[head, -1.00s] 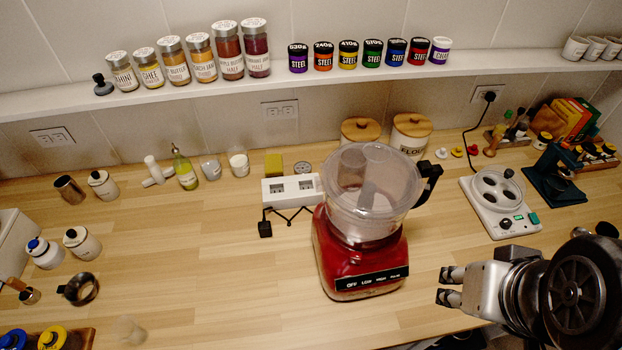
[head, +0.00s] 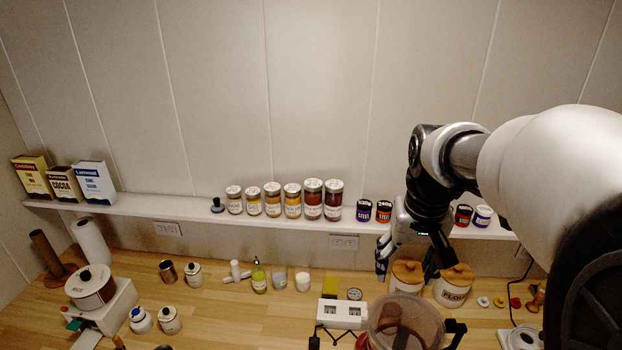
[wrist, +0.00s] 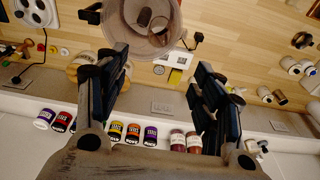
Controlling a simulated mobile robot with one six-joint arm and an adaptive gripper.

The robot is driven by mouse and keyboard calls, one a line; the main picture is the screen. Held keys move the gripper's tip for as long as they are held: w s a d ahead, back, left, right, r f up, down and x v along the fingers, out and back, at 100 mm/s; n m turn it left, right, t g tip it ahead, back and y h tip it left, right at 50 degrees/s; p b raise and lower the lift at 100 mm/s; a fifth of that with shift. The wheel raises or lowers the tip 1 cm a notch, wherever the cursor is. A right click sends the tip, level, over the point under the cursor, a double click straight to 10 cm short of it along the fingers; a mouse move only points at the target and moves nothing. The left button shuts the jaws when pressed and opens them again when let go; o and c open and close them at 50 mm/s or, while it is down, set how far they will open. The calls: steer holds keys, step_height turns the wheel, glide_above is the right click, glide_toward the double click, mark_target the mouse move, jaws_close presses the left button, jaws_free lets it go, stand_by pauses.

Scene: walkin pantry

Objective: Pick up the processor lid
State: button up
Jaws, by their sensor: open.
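The food processor (head: 405,322) is at the bottom edge of the head view, largely cut off, with its clear bowl top and black handle showing. Its see-through lid (wrist: 128,32) appears at the top of the wrist view, with a round tube opening and a dark cylinder showing in it. I cannot clearly separate lid from bowl. My gripper (head: 406,274) is open and empty, pointing down behind the processor, in front of the wood-lidded jars in the picture. In the wrist view its two fingers (wrist: 160,62) are spread, apart from the lid.
Wood-topped canisters (head: 452,287) stand close behind my gripper. A shelf (head: 150,208) carries glass jars (head: 293,201) and small coloured tins (head: 383,212). A white socket box (head: 341,314) sits left of the processor.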

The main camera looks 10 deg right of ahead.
mark_target(392, 309)
steer(key=w+f, duration=0.1)
steer(key=f, duration=0.4)
steer(key=w+f, duration=0.1)
steer(key=f, duration=0.5)
steer(key=d+f, duration=0.1)
steer(key=f, duration=0.5)
steer(key=shift+w+f+b, duration=0.1)
steer(key=shift+w+b, duration=0.25)
steer(key=shift+w, duration=0.05)
steer(key=shift+s, duration=0.1)
steer(key=shift+c, duration=0.3)
jaws_close()
